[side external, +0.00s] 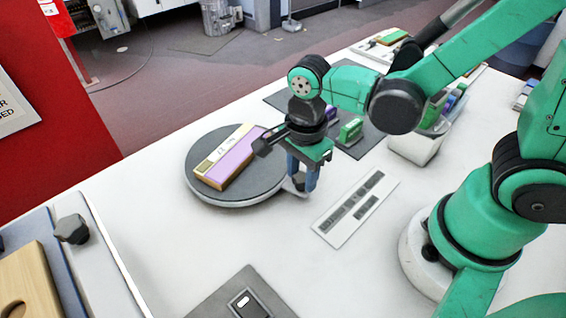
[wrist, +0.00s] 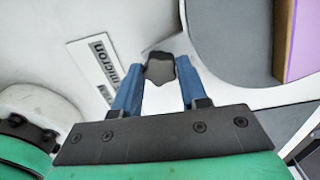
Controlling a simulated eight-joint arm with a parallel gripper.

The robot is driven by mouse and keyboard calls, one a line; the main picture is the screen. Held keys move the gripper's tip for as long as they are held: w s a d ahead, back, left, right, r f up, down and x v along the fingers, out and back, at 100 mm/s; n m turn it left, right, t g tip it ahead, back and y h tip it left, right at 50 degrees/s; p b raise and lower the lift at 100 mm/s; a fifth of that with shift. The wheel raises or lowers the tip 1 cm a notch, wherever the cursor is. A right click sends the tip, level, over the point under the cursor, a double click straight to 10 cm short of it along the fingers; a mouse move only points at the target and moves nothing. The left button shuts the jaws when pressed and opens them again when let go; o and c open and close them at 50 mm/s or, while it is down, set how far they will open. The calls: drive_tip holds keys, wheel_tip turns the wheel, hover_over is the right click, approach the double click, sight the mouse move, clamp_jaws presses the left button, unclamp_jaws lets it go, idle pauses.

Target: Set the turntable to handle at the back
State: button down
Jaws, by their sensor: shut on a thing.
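The turntable (side external: 258,178) is a dark grey disc with a pale rim on the white bench. It also shows at the top right of the wrist view (wrist: 230,40). A purple-topped block with a wooden end (side external: 232,160) lies on it. The handle, a dark knob (wrist: 160,69) on a pale tab at the rim, sits between my blue fingertips in the wrist view. My gripper (side external: 303,184) points down at the turntable's right edge in the side view and is shut on this knob. The fingers largely hide the knob in the side view.
A white label strip (side external: 355,207) lies flat right of the turntable. Behind are a dark mat (side external: 277,98) with a green block (side external: 350,131), and a white bin (side external: 415,147). A dark switch plate (side external: 240,296) is at the front. Bench left of the label is clear.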

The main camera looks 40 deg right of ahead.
drive_tip(key=shift+s+a+m, duration=0.15)
drive_tip(key=shift+a+m, duration=0.6)
drive_tip(key=shift+a, duration=0.15)
drive_tip(key=shift+s+a+m, duration=0.1)
drive_tip(key=shift+a+m, duration=0.65)
drive_tip(key=shift+a, duration=0.2)
drive_tip(key=shift+c, duration=2.3)
unclamp_jaws()
drive_tip(key=shift+r, duration=0.1)
drive_tip(key=shift+r, duration=2.7)
